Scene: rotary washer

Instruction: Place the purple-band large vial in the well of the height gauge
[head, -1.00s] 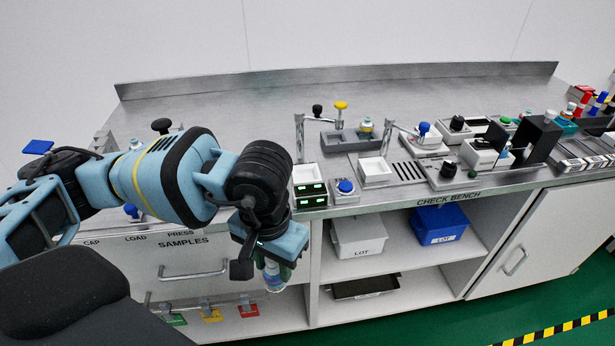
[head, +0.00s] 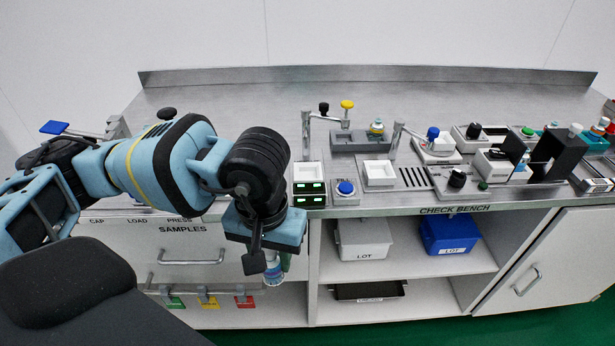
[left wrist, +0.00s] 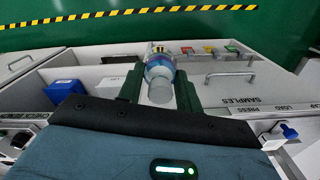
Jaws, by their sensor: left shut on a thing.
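My left gripper (head: 272,250) hangs in front of the bench, below the worktop edge. It is shut on a large clear vial (head: 272,270), which shows below the fingers. In the left wrist view the vial (left wrist: 160,75) sits between the two dark fingers (left wrist: 157,90), with a bluish-purple band around it. The height gauge carries no readable label. A black upright frame (head: 557,150) stands on the right part of the worktop; I cannot tell if it is the gauge. My right gripper is out of view.
The check bench worktop (head: 230,100) is clear at the back. A grey block (head: 345,142) holds another vial (head: 376,128). Green displays (head: 309,195) and a blue button (head: 345,187) sit at the front edge. Bins (head: 448,234) stand on the shelf below.

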